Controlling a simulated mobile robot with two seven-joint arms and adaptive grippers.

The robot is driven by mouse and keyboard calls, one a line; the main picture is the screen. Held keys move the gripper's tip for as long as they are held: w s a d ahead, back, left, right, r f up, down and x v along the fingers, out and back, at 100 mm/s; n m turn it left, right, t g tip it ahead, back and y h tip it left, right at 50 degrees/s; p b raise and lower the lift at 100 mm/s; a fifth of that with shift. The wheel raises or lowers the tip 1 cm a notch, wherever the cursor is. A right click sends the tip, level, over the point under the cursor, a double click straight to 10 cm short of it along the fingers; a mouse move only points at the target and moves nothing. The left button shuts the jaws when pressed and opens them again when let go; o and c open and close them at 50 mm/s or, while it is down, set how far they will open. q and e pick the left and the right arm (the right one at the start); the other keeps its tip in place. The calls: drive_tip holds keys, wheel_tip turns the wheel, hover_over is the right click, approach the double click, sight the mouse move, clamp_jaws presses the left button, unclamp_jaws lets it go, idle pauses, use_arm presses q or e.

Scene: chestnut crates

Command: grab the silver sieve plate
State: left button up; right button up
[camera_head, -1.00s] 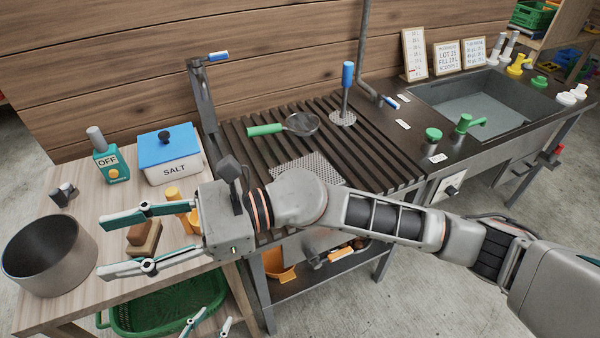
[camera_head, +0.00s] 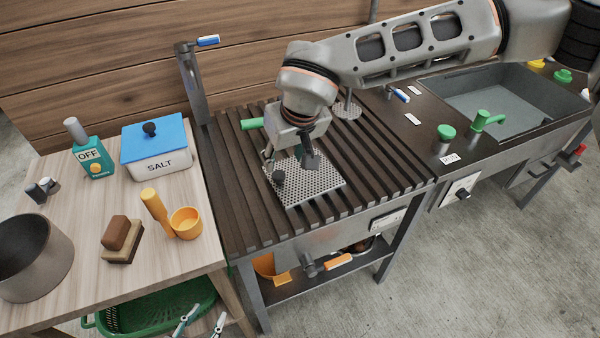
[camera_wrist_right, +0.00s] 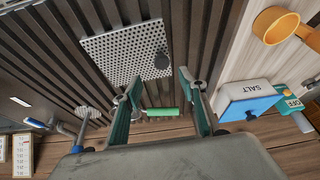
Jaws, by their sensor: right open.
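The silver sieve plate (camera_head: 318,178) is a square perforated sheet lying flat on the dark slatted rack. A dark knob (camera_head: 278,178) stands on it near its left side. In the right wrist view the plate (camera_wrist_right: 112,58) lies beyond my fingertips, with the knob (camera_wrist_right: 162,60) between their lines. My right gripper (camera_head: 290,162) is above the plate, pointing down, open and empty. In the wrist view its two teal fingers (camera_wrist_right: 158,78) are spread apart. My left gripper (camera_head: 203,321) shows only its spread fingertips at the bottom edge, open and empty.
A green-handled strainer (camera_head: 252,124) lies behind my right gripper, mostly hidden. A round perforated disc (camera_head: 347,109) is on the slatted rack (camera_head: 385,165). The left table holds a salt box (camera_head: 160,160), orange cup (camera_head: 186,222), brush (camera_head: 122,240) and pot (camera_head: 40,262).

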sight(278, 173)
drive_tip(key=x, duration=0.7)
drive_tip(key=shift+s+a, duration=0.15)
drive_tip(key=shift+a, duration=0.05)
drive_tip(key=shift+w+f+b, duration=0.2)
drive_tip(key=shift+f+b, duration=0.1)
drive_tip(key=shift+f, duration=0.05)
clamp_jaws()
drive_tip(key=shift+r, duration=0.2)
